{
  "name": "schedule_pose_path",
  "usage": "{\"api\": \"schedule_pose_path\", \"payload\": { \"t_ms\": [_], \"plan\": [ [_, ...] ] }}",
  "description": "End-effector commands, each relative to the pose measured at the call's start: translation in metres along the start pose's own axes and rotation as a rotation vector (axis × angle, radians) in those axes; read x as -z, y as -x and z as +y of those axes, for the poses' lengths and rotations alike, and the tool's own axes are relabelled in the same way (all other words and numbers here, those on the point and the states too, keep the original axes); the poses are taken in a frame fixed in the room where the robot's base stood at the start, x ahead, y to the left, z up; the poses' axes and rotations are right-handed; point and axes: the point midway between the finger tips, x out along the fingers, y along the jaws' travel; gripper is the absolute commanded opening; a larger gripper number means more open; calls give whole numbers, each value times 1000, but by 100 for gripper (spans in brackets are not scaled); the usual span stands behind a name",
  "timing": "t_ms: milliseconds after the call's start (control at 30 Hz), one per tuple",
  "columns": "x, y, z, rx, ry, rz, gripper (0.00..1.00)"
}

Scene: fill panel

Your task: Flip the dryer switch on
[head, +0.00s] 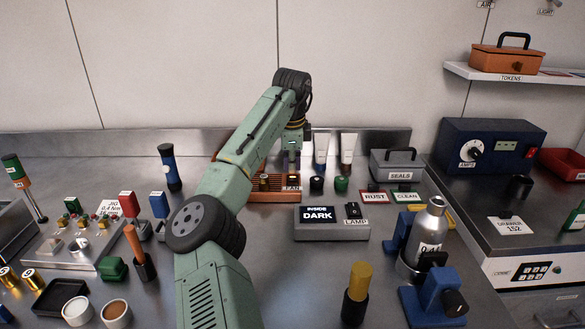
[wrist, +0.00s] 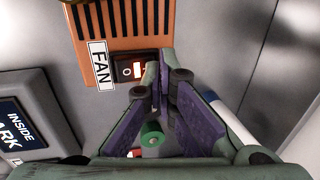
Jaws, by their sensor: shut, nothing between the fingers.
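A switch (wrist: 133,71) with a round mark and a bright red-and-white lit part sits at the end of an orange slotted panel (wrist: 112,30) in the wrist view. The label beside it reads FAN (wrist: 100,66); I see no label reading dryer. In the head view the orange panel (head: 270,197) lies at the back of the bench. My gripper (wrist: 160,72) is shut and empty, its tips right beside the switch; I cannot tell whether they touch it. In the head view my gripper (head: 292,150) is over the panel's right part, partly hiding it.
A grey box marked INSIDE DARK (head: 330,226) with a LAMP switch (head: 354,211) stands in front of the panel. White tubes (head: 321,148) stand to its right, and a SEALS case (head: 397,165) is further right. A green-ended item (wrist: 152,135) shows between my fingers.

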Motion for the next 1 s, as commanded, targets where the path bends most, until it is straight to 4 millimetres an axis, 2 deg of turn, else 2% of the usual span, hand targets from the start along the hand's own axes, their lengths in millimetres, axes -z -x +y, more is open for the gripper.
{"api": "schedule_pose_path", "payload": {
  "t_ms": [500, 800, 1000],
  "plan": [
    [0, 6, 15, -1, 0, 0, 0],
    [0, 7, 15, -1, 0, 0, 0],
    [8, 26, 14, 1, -2, 2, 0]
  ]
}}
